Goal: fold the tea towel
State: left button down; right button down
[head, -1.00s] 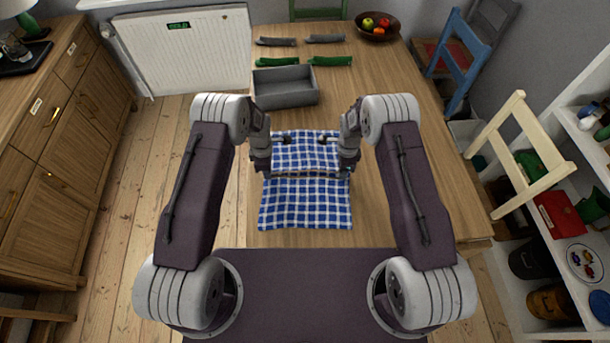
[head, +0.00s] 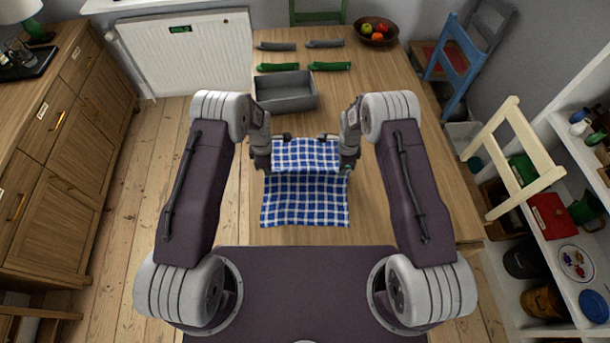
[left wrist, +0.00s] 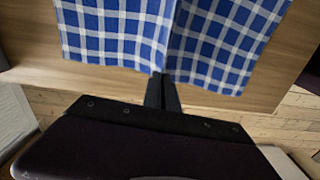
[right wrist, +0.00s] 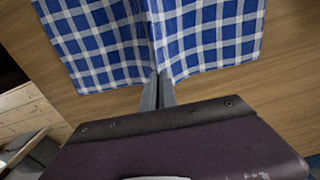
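The tea towel (head: 305,205) is blue and white checked and lies on the wooden table in front of me. Its near part lies flat. Its far part (head: 307,154) is lifted between my two grippers, with a crease across the towel at their level. My left gripper (head: 267,170) is shut on the towel's left edge; its closed fingers meet the cloth in the left wrist view (left wrist: 162,90). My right gripper (head: 346,170) is shut on the right edge, as the right wrist view (right wrist: 158,90) shows. The fingertips are partly hidden by cloth.
A grey open box (head: 285,92) stands beyond the towel. Two green pieces (head: 278,67) and two grey pieces (head: 276,46) lie behind it. A fruit bowl (head: 376,32) is at the far right. The table is clear right of the towel.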

pick_arm(q)
jog(key=shift+w+r, duration=0.1)
pick_arm(e)
jog(key=shift+w+r, duration=0.1)
